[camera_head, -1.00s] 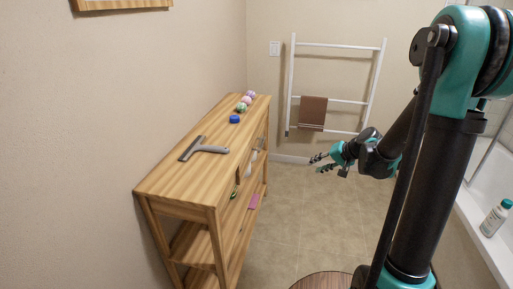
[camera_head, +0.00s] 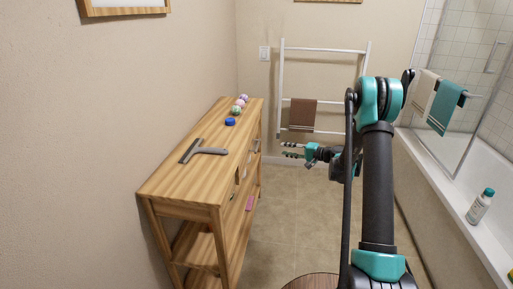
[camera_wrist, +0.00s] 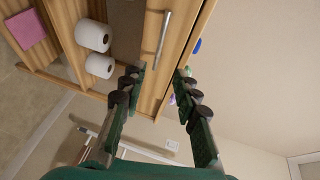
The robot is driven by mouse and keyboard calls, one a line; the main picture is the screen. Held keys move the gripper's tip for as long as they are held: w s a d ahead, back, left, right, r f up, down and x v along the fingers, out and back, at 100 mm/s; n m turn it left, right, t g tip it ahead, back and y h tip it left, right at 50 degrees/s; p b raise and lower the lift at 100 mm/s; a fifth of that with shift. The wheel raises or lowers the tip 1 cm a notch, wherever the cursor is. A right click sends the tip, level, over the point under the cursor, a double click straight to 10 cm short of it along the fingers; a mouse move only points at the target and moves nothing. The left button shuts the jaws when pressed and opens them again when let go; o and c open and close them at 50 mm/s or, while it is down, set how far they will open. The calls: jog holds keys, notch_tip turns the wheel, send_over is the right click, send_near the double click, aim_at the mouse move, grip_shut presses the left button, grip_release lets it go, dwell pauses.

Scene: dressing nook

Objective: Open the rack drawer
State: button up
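The wooden rack (camera_head: 215,165) stands against the left wall, its front facing right. In the wrist view the rack front (camera_wrist: 205,20) is seen close and turned on its side. A straight metal bar handle (camera_wrist: 163,33) sits on the drawer front there. My gripper (camera_wrist: 160,76) is open and empty, its two fingers apart with the handle beyond the tips, not touching it as far as I can see. In the head view my gripper (camera_head: 285,149) is right of the rack's far end, pointing left at it. The drawer appears shut.
A grey squeegee (camera_head: 203,150), a blue round item (camera_head: 230,121) and several small balls (camera_head: 240,104) lie on the rack top. White rolls (camera_wrist: 93,35) and a pink cloth (camera_wrist: 27,30) show lower down. A white towel ladder (camera_head: 281,90) stands behind; a bathtub (camera_head: 440,190) is right.

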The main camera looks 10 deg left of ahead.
aim_at(258, 145)
jog(key=x, duration=1.6)
jog(key=shift+w+a+f, duration=0.1)
jog(key=shift+a+f, duration=0.1)
jog(key=shift+a, duration=0.1)
grip_shut()
